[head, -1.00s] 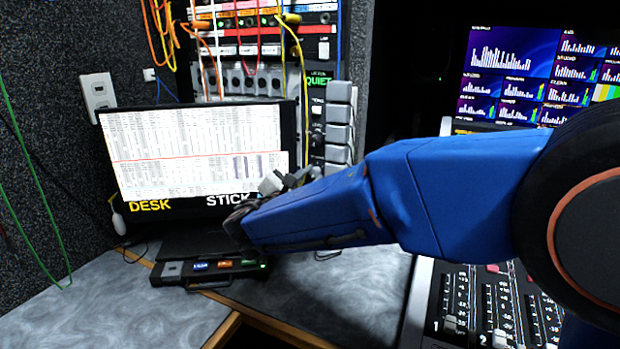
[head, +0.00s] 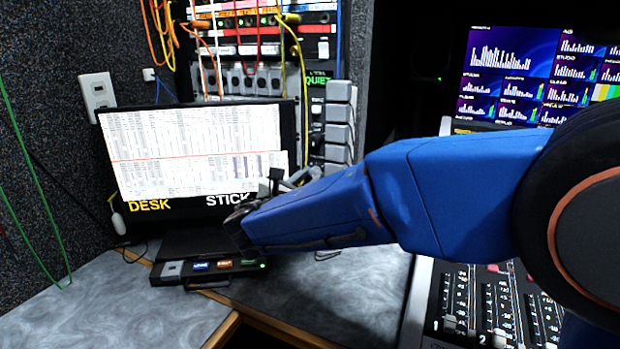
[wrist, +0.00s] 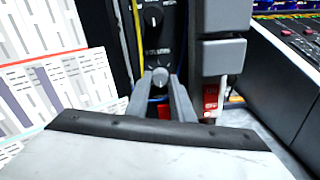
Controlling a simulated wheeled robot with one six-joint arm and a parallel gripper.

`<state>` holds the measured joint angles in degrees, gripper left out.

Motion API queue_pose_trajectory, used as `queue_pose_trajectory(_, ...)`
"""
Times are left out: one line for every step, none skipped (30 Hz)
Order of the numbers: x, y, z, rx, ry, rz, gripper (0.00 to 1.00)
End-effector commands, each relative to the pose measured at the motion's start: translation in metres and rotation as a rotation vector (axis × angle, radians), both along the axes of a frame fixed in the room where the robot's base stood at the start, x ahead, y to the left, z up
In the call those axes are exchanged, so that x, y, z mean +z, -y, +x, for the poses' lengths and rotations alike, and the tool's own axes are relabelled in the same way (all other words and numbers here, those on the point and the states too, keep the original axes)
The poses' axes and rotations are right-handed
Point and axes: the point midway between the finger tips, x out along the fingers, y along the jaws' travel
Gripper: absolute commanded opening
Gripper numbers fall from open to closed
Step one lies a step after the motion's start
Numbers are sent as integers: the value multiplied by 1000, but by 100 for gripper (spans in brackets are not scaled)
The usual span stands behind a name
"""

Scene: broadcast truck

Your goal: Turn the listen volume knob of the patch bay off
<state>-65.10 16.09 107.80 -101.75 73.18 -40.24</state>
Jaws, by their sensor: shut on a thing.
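The patch bay (head: 262,50) stands at the back, with orange, yellow, white and red cords plugged into it. In the wrist view, a small round grey knob (wrist: 160,76) with a pointer mark sits low on a narrow black panel (wrist: 172,45), under lettering that seems to include "VOLUME". My gripper (wrist: 161,84) is shut on this knob, one finger on each side. A larger black knob (wrist: 153,19) with a white pointer line is above it. In the head view my gripper (head: 284,180) is in front of the panel's lower part, and the grey knob is hidden there.
A monitor (head: 195,150) is close on the left of my gripper. Grey stacked blocks (head: 340,120) stand just right of the panel. A small box with buttons (head: 208,270) lies on the desk (head: 310,300). A fader console (head: 500,300) is at the right.

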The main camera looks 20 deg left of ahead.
Motion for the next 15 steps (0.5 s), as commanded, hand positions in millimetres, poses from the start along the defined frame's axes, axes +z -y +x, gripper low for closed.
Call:
queue_pose_trajectory(-3,-1,-1,2,-4,-3,0)
queue_pose_trajectory(-3,-1,-1,2,-4,-3,0)
queue_pose_trajectory(-3,-1,-1,2,-4,-3,0)
queue_pose_trajectory(-3,-1,-1,1,-4,-3,0)
queue_pose_trajectory(-3,-1,-1,1,-4,-3,0)
queue_pose_trajectory(-3,-1,-1,1,-4,-3,31)
queue_pose_trajectory(-3,-1,-1,1,-4,-2,38)
queue_pose_trajectory(-3,-1,-1,1,-3,-2,40)
queue_pose_trajectory(-2,-1,-1,1,-3,-2,40)
queue_pose_trajectory(-2,0,-1,1,-3,-1,40)
queue_pose_trajectory(-2,0,-1,0,-2,-1,40)
queue_pose_trajectory(-2,0,0,0,-2,-1,40)
queue_pose_trajectory(-2,0,0,0,-2,-1,40)
queue_pose_trajectory(-1,0,0,0,-2,-1,40)
queue_pose_trajectory(-1,0,0,0,-2,0,40)
